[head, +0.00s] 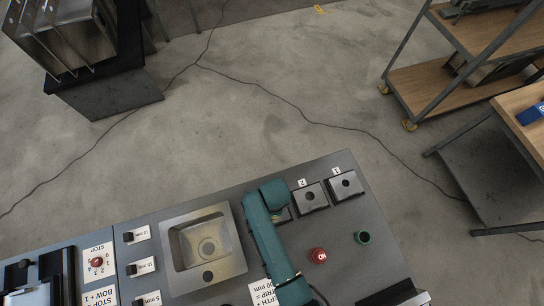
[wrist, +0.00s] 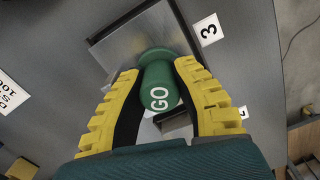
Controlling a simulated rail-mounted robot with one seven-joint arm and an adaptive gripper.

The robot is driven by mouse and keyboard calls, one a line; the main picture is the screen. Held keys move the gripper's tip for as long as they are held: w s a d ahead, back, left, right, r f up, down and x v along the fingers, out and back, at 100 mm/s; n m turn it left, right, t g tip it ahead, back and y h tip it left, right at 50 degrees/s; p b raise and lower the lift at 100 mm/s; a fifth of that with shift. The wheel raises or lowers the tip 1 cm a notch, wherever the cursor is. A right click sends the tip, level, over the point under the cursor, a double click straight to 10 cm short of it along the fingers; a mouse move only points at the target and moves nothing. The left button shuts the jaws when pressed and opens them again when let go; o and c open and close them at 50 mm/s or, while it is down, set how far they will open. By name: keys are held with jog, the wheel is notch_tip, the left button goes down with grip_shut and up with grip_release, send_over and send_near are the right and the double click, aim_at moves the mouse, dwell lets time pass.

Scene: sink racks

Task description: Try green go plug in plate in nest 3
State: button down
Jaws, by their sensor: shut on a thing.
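In the wrist view my gripper (wrist: 161,66) has its yellow-padded fingers shut on the green GO plug (wrist: 160,85). The white GO lettering on the plug faces the camera, and its wider green far end is over the grey metal plate (wrist: 125,38) beside the label 3 (wrist: 209,30). I cannot tell whether the plug's tip is in the plate's hole, as the plug hides that spot. In the head view my teal arm covers the gripper and plug, and only a corner of nest 3 (head: 285,214) shows beside the arm.
Nest 2 (head: 310,198) and nest 1 (head: 345,186), each with a dark hole, stand to the right. A square metal basin (head: 204,250) lies left of my arm.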

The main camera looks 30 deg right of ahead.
jog(key=shift+r, duration=0.1)
jog(key=shift+r+p, duration=3.8)
jog(key=shift+p, duration=0.2)
